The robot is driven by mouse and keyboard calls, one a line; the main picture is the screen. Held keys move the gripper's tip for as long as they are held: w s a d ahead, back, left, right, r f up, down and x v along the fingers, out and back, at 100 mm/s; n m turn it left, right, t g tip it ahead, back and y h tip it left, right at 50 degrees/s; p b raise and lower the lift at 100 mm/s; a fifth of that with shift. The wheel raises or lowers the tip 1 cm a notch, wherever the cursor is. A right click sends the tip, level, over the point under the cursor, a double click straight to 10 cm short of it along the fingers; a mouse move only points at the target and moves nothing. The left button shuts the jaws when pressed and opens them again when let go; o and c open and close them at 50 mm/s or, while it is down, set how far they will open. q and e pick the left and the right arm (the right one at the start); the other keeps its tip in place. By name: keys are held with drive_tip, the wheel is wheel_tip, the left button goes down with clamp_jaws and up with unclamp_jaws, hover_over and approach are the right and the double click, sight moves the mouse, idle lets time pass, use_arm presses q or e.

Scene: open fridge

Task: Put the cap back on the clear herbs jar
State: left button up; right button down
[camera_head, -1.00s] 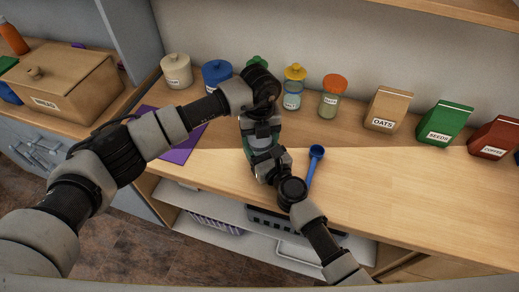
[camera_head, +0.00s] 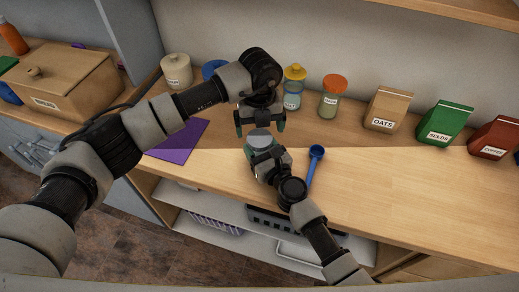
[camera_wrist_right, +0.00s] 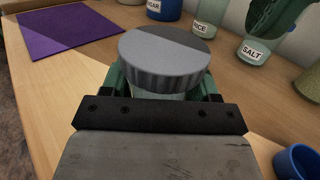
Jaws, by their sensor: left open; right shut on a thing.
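The clear jar (camera_wrist_right: 152,95) is gripped by my right gripper (camera_head: 264,152) above the counter's front part; its label is not readable. A grey ridged cap (camera_wrist_right: 165,60) sits on the jar's mouth and looks level in the right wrist view. It also shows in the head view (camera_head: 262,137). Whether it is fully tight I cannot tell. My left gripper (camera_head: 260,127) is open and empty just above the cap, its two green fingers apart and pointing down, clear of it.
A blue scoop (camera_head: 315,153) lies right of my right gripper. A purple mat (camera_head: 180,142) lies to the left. Behind stand canisters, a yellow-topped jar (camera_head: 293,88), an orange-topped jar (camera_head: 332,95) and the oats box (camera_head: 386,108). The right counter front is clear.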

sight(259, 137)
use_arm(q)
drive_tip(key=shift+r, duration=0.35)
drive_tip(key=shift+c, duration=0.4)
drive_tip(key=shift+r, duration=0.25)
wheel_tip(259, 137, up, 3)
drive_tip(key=n, duration=0.3)
drive_tip(key=shift+f, duration=0.1)
drive_tip(key=shift+f, duration=3.95)
drive_tip(key=shift+c, duration=0.3)
